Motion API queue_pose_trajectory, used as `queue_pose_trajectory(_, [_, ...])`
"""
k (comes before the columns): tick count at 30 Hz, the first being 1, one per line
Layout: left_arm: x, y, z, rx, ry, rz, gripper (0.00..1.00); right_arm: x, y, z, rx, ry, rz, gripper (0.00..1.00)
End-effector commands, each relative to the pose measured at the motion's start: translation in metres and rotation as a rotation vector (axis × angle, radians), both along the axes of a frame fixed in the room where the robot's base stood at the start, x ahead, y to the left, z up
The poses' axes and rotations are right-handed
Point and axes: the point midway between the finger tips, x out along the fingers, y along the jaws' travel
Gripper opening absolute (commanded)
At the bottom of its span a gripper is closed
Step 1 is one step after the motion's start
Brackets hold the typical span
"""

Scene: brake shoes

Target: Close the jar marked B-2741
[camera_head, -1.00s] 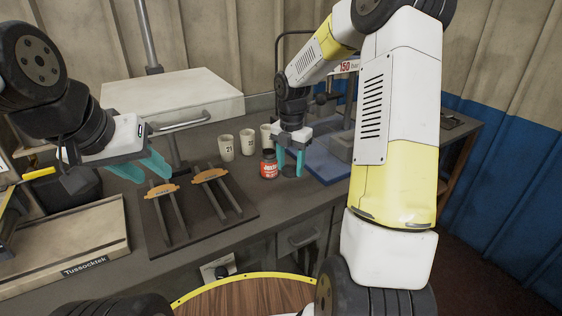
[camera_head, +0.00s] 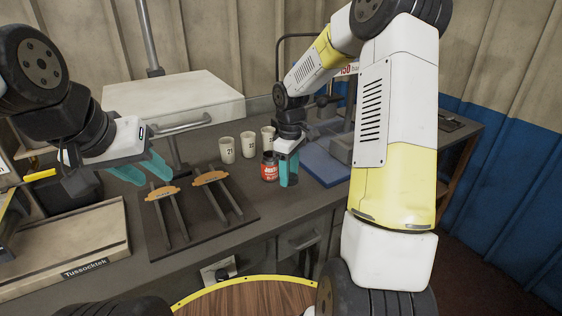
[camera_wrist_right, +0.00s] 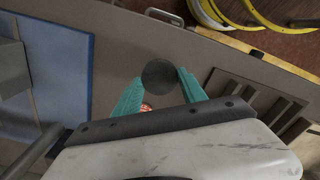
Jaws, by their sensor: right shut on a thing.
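A small red jar (camera_head: 270,169) with a pale label and a dark top edge stands on the grey bench; I cannot read its mark. My right gripper (camera_head: 289,183) is just right of it, pointing down. In the right wrist view, the right gripper (camera_wrist_right: 160,80) is shut on a dark round lid-like disc (camera_wrist_right: 158,74), held between its teal fingertips. A small reddish patch, probably the jar (camera_wrist_right: 147,107), shows between the fingers behind the disc. My left gripper (camera_head: 142,171) is open and empty above the dark mat.
Three pale numbered cups (camera_head: 248,145) stand behind the jar. A blue mat (camera_head: 325,170) lies to the right. A dark mat (camera_head: 240,222) with two orange-and-dark brake shoe pieces (camera_head: 210,178) lies to the left. A wooden tray (camera_head: 60,240) is far left.

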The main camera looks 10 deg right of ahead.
Motion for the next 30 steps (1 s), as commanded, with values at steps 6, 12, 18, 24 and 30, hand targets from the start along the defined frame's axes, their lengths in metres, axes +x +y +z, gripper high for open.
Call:
queue_pose_trajectory(6, [0.0, 0.0, 0.0, 0.0, 0.0, 0.0, 0.36, -0.001, 0.0022, -0.006, 0.0, 0.0, -0.515, 0.11])
queue_pose_trajectory(12, [0.0, 0.0, 0.0, 0.0, 0.0, 0.0, 0.36, -0.0015, 0.0035, -0.0088, 0.0, 0.0, -0.803, 0.11])
queue_pose_trajectory(18, [0.0, 0.0, 0.0, 0.0, 0.0, 0.0, 0.36, -0.0017, 0.0038, -0.0095, 0.001, -0.001, -0.885, 0.11])
queue_pose_trajectory(24, [0.0, 0.0, 0.0, 0.0, 0.0, 0.0, 0.36, -0.0017, 0.0037, -0.0095, 0.001, -0.001, -0.884, 0.11])
queue_pose_trajectory(30, [0.0, 0.0, 0.0, 0.0, 0.0, 0.0, 0.36, -0.0016, 0.0037, -0.0095, 0.001, -0.001, -0.883, 0.11])
